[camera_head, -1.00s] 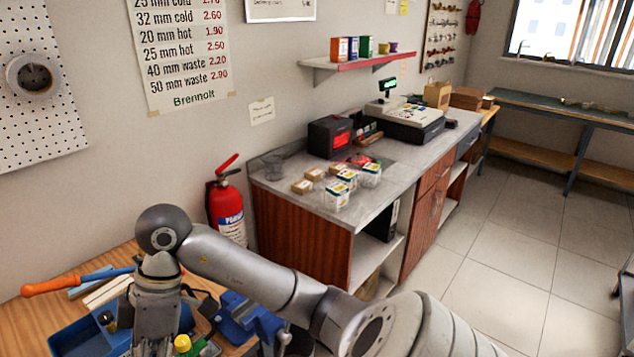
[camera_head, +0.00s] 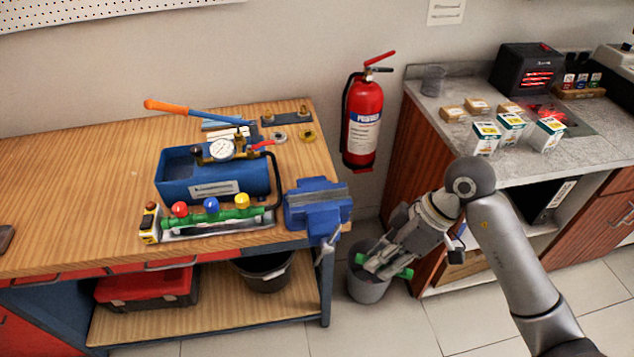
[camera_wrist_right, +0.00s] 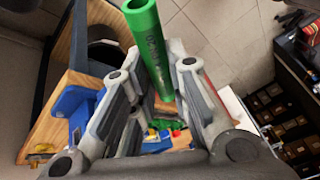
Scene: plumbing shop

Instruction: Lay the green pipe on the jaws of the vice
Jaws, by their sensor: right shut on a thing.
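The green pipe (camera_head: 404,272) is held in my right gripper (camera_head: 384,264), with its ends showing on either side of the fingers. In the right wrist view the pipe (camera_wrist_right: 152,45) sits between the two fingers, and its open end points toward the top. The blue vice (camera_head: 318,205) is at the right front corner of the workbench, with its jaws on top and nothing lying on them. My right gripper is to the right of the vice, apart from it and beyond the bench edge, in front of a grey bin. My left gripper is not in view.
On the workbench (camera_head: 85,195) left of the vice are a blue pressure-test tank (camera_head: 172,182) with a gauge and a green manifold (camera_head: 222,217) with coloured knobs. A grey bin (camera_head: 368,290) stands below my gripper. A fire extinguisher (camera_head: 363,122) hangs behind; a counter is right.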

